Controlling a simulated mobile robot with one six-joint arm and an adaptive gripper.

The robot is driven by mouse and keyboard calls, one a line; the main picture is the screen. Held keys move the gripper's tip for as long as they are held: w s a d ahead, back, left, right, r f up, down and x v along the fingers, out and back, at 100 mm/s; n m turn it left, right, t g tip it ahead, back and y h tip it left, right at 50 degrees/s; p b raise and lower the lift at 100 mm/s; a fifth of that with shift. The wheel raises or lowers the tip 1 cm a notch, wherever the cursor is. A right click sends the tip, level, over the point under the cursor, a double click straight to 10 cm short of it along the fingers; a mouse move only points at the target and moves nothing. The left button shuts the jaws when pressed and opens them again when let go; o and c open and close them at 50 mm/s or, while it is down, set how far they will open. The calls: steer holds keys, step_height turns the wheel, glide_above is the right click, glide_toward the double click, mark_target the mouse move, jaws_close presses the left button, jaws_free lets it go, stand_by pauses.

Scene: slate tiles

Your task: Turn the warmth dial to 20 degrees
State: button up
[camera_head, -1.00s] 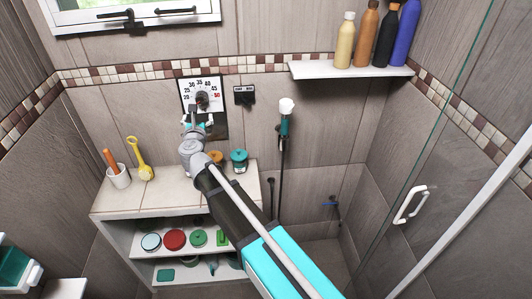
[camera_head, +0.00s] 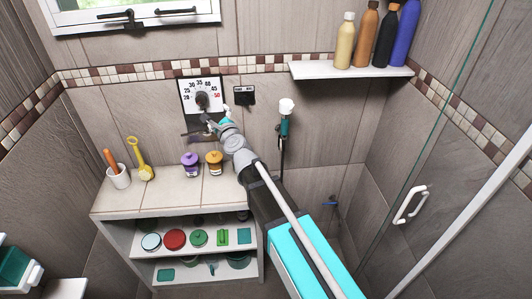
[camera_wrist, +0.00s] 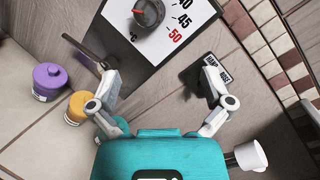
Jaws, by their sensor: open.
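The warmth dial is a round dark knob (camera_head: 201,101) on a white and black wall plate (camera_head: 187,87) with numbers from 20 to a red 50. In the wrist view the knob (camera_wrist: 148,12) is at the top edge, partly cut off, with a red mark on its face. I cannot read which number it points to. My gripper (camera_head: 209,128) is below and slightly right of the knob, apart from it. In the wrist view its two fingers are spread wide, with nothing between the tips (camera_wrist: 143,62).
A small black labelled plate (camera_head: 244,95) is right of the dial. A purple jar (camera_head: 190,164) and an orange jar (camera_head: 214,162) stand on the tiled ledge (camera_head: 160,192) below. A hand shower (camera_head: 285,120) hangs to the right. A bottle shelf (camera_head: 350,70) is at upper right.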

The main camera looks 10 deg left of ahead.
steer(key=s+d+f+n+g+h, duration=0.1)
steer(key=s+d+f+n+g, duration=0.1)
steer(key=d+f+n, duration=0.3)
steer(key=s+d+f+n+g+h, duration=0.1)
steer(key=s+d+f+n+g, duration=0.1)
steer(key=d+f+n+g, duration=0.3)
steer(key=shift+d+f+n, duration=0.25)
steer(key=shift+d+n, duration=1.75)
steer(key=shift+d, duration=1.2)
steer(key=shift+s, duration=0.1)
steer(key=s+d+f+n+g+h, duration=0.2)
steer(key=s+d, duration=0.3)
steer(key=d, duration=0.3)
steer(key=s+d+f+n+g+h, duration=0.2)
steer(key=s+d+f+g+h, duration=0.1)
steer(key=d, duration=0.6)
steer(key=s+d+f+n+g+h, duration=0.2)
steer(key=s+d, duration=0.4)
steer(key=d, duration=0.3)
steer(key=shift+s+f+n+g+h, duration=0.3)
steer(key=shift+s+g, duration=0.05)
steer(key=shift+g, duration=0.15)
